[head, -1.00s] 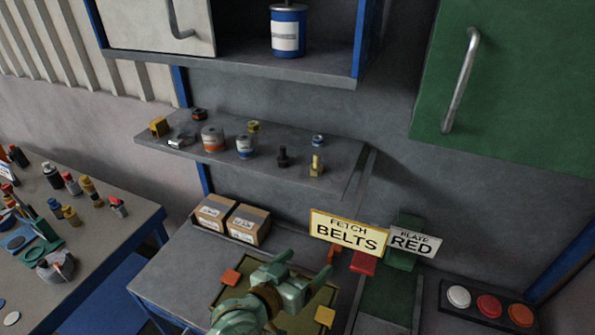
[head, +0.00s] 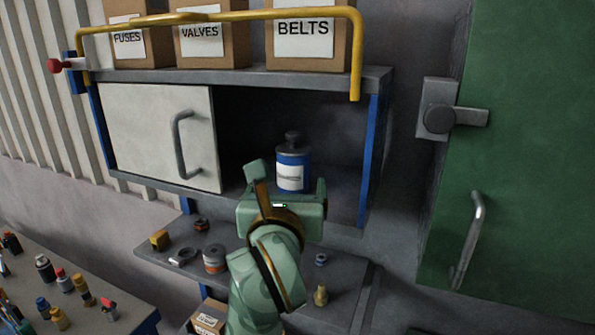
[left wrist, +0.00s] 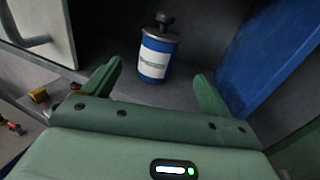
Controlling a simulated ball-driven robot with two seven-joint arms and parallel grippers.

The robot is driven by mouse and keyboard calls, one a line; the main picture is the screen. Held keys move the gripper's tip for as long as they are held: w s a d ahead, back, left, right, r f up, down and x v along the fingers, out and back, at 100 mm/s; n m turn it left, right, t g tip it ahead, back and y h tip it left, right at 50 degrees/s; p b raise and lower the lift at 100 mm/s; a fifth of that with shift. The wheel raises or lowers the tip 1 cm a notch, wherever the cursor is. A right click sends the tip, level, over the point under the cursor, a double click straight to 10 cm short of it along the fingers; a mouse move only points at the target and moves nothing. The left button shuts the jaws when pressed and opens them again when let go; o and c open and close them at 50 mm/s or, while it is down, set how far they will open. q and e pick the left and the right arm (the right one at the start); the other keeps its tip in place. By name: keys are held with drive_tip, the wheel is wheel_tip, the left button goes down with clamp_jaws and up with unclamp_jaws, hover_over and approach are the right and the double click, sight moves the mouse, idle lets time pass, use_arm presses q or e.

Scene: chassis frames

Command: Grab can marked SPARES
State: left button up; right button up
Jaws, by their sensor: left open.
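A blue can (head: 293,158) with a dark knob on its grey lid and a white label stands upright on the floor of the open cupboard compartment. The label's print is too small to read. It also shows in the left wrist view (left wrist: 154,64), beyond the fingers. My left gripper (head: 288,180) is open in front of the can. In the left wrist view its fingers (left wrist: 157,74) point at the can, one to each side of it in the picture, and nothing is held. My right gripper is not in view.
A white sliding or hinged door (head: 150,130) covers the cupboard's left part. A blue side wall (head: 374,150) bounds the right. Above are boxes and a yellow rail (head: 225,17). A lower shelf (head: 340,275) holds small parts. A green door (head: 530,150) is at right.

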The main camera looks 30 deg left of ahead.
sight(295, 157)
use_arm(q)
drive_tip(key=x, duration=1.4)
drive_tip(key=shift+w+a+f, duration=0.1)
drive_tip(key=shift+a+f, duration=0.05)
drive_tip(key=shift+f, duration=0.1)
drive_tip(key=shift+r, duration=0.1)
drive_tip(key=c, duration=0.5)
clamp_jaws()
